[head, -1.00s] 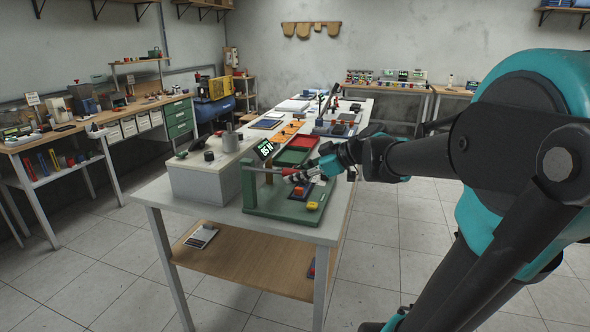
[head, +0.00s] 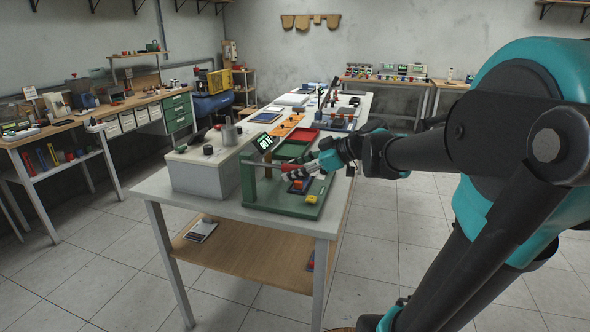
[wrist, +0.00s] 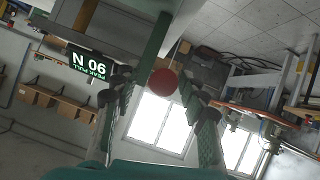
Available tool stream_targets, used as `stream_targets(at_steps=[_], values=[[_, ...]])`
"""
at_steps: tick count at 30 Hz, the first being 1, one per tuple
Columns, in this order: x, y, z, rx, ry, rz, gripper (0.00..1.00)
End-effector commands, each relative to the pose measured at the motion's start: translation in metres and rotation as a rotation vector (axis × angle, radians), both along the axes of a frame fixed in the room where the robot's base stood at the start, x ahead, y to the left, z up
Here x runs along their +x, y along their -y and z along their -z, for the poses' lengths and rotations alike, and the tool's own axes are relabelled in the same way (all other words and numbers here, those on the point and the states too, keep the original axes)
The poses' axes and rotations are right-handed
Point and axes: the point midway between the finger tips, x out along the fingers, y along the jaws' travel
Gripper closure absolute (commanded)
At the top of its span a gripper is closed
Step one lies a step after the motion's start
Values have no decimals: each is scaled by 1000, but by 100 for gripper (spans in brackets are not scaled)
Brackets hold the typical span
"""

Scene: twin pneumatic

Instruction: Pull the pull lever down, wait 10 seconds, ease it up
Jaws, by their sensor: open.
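The red ball knob (wrist: 163,82) of the pull lever shows in the wrist view between my two open fingers, near their tips. A gap shows on both sides of it, and I cannot tell its distance in depth. My gripper (head: 288,174) is open, over the green lever stand (head: 248,182) at the near end of the table. It hides most of the lever in the head view. The stand's dark display (head: 263,143) has lit digits; in the wrist view the display (wrist: 88,70) is upside down and reads about 90 N, labelled peak pull.
A pale box (head: 195,172) stands left of the lever stand. A yellow piece (head: 310,199) and a red-topped dark block (head: 298,186) sit on the stand's base. A red tray (head: 302,136) lies behind. The floor right of the table is clear.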

Motion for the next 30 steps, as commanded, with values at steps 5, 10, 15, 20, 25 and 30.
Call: stream_targets(at_steps=[5,10,15,20,25,30], values=[[-4,9,-6,0,-1,3,57],[-14,31,-19,-1,-1,5,57],[-26,56,-35,0,-2,6,57],[-36,75,-47,0,-1,4,57],[-43,88,-56,1,0,3,57],[-46,93,-59,0,0,0,57]])
